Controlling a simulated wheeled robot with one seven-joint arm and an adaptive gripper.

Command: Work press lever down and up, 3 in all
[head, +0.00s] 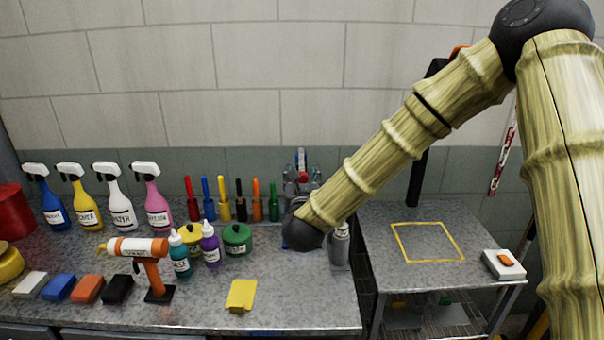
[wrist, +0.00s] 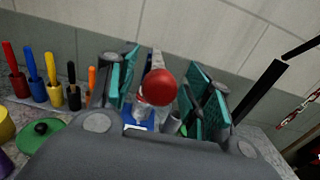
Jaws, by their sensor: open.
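The press lever shows in the wrist view as a round red knob (wrist: 158,86), with a whitish part and a blue base (wrist: 138,127) below it. My gripper (wrist: 163,78) is open, with one teal-padded finger on each side of the knob. No contact between pads and knob can be made out. In the head view my gripper (head: 302,180) is at the back of the bench, pointing at the wall, and my arm hides most of the press. The lever's height and its pivot cannot be told from these views.
Brushes in coloured holders (head: 240,204) stand just left of my gripper. A green lidded pot (head: 237,240) and bottles are nearer. A grey spray can (head: 340,246) stands right of my wrist. A side table with a yellow square outline (head: 428,224) is at right.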

